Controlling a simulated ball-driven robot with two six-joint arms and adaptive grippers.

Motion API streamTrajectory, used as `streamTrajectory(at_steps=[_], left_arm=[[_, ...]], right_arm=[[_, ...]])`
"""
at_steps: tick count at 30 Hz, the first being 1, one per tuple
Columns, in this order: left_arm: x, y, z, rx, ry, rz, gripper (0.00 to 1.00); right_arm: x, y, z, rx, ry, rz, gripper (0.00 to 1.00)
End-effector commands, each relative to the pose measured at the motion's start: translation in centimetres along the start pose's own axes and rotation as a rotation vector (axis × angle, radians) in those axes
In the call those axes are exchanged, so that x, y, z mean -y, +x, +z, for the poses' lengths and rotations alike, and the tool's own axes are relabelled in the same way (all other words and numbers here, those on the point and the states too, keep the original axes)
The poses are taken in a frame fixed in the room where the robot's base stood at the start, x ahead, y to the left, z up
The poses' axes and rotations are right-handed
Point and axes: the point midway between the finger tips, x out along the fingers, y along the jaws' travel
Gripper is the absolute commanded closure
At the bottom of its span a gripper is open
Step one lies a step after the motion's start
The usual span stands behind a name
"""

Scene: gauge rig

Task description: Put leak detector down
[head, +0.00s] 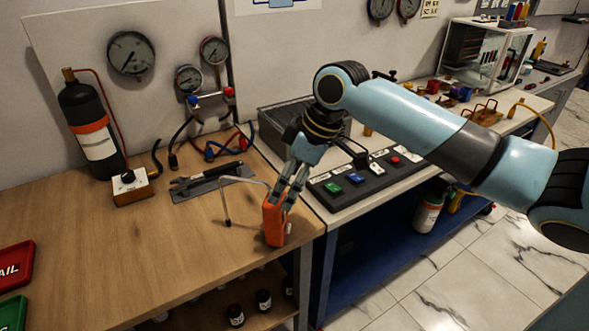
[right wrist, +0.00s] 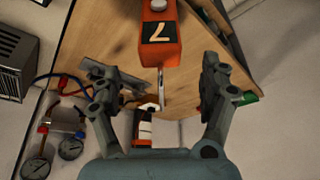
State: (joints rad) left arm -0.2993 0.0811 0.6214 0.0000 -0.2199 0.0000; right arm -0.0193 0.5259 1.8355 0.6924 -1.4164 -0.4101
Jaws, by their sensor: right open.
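The leak detector, an orange handheld box (head: 274,224), stands upright on the wooden bench near its right front corner. A thin grey bent stem shows beside its top, reaching left. My right gripper (head: 289,190) is at the top of the detector, its fingers pointing down. In the right wrist view the orange box (right wrist: 159,54) shows a dark "7" label, and it lies just beyond and between the spread fingers of the right gripper (right wrist: 162,76). The fingers are open; whether one touches the box I cannot tell. My left gripper is not in view.
The wooden bench (head: 150,240) is clear in front and left of the detector. A grey mat (head: 212,183) with tools, a black gas bottle (head: 92,130) and a small box (head: 130,186) stand behind. A button panel (head: 362,180) is to the right. A red tray (head: 14,264) is at left.

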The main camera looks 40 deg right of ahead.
Motion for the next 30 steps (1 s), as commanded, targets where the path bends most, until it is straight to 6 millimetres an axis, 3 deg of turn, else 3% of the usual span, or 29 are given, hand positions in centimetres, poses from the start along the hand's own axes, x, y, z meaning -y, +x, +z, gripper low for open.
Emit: streamTrajectory(at_steps=[4, 11, 26, 28, 30], left_arm=[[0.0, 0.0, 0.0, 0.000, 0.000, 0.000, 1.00], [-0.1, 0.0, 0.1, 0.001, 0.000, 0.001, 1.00], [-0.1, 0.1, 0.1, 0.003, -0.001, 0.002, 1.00], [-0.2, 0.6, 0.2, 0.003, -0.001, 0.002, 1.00], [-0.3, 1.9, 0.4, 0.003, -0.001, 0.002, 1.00]], right_arm=[[-0.1, -2.4, 0.0, 0.000, -0.002, 0.002, 0.21], [0.1, -3.6, 0.0, 0.001, 0.000, -0.001, 0.21], [0.1, -3.5, 0.0, 0.000, 0.001, -0.001, 0.21], [0.3, -2.8, 0.5, 0.004, 0.003, -0.006, 0.21], [1.4, -0.8, 1.5, 0.007, 0.016, -0.031, 0.21]])
